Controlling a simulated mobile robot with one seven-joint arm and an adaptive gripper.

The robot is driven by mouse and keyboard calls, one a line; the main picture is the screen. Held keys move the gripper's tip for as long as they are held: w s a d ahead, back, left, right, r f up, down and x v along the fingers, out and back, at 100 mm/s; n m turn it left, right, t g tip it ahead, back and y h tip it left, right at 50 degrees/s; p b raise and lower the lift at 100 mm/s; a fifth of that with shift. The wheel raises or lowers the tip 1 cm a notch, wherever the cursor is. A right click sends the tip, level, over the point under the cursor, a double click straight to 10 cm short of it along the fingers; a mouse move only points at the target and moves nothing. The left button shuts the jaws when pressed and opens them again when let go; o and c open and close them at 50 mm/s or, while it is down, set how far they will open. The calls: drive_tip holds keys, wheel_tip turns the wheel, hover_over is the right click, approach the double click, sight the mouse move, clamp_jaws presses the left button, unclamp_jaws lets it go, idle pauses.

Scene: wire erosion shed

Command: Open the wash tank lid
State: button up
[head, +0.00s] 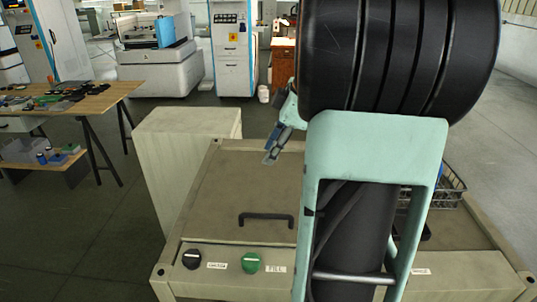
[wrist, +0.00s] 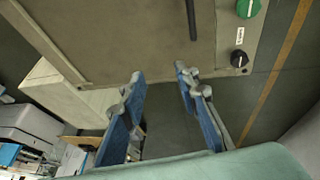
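The wash tank (head: 157,277) is a beige box in front of me. Its flat lid (head: 225,190) lies level and shut on the left part of the top. A dark bar handle (head: 266,219) is near the lid's front edge. My gripper (head: 270,157) is above the lid, behind the handle and apart from it. In the wrist view my gripper (wrist: 159,75) has its blue fingers spread with nothing between them. The handle (wrist: 192,20) shows beyond the fingertips there, near the top edge.
A black knob (head: 191,259) and a green knob (head: 251,262) sit on the tank's front strip. A beige cabinet (head: 186,160) stands at the tank's left. A wire basket (head: 447,188) is on the right, partly behind my arm. A cluttered wooden table (head: 70,95) is farther left.

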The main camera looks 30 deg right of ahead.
drive_tip(key=v, duration=0.9)
drive_tip(key=shift+s+r, duration=0.2)
drive_tip(key=shift+r, duration=0.15)
